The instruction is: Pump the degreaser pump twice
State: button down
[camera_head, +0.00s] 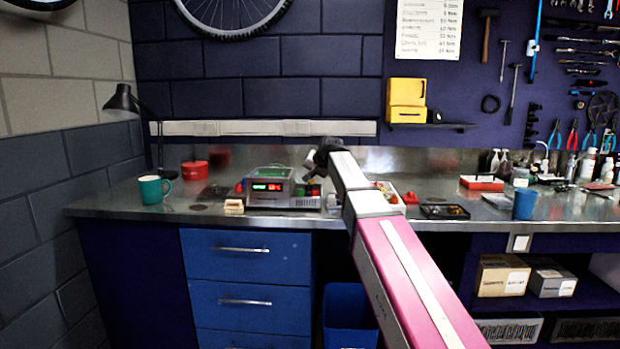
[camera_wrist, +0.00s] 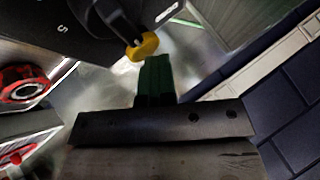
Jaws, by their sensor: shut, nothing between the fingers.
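My gripper (camera_head: 311,165) is over the back of the bench in the head view, beside a grey box with lit red and green displays. In the wrist view its dark green fingers (camera_wrist: 157,65) are shut together with nothing between them. A yellow piece (camera_wrist: 142,46) on a dark curved part is just beyond the fingertips; I cannot tell whether they touch. Several small bottles (camera_head: 497,162) stand at the back right of the bench, well right of my gripper. I cannot tell which thing is the degreaser pump.
The displayed box (camera_head: 270,187) stands by my gripper. A teal mug (camera_head: 153,190), a red tin (camera_head: 194,170) and a black lamp (camera_head: 122,101) are at the left. A dark tray (camera_head: 444,211), a red tray (camera_head: 481,183) and a blue cup (camera_head: 524,204) are at the right.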

aim_at(312, 180)
jog(key=shift+s, duration=0.1)
dwell(0.3)
jog(key=shift+r, duration=3.1)
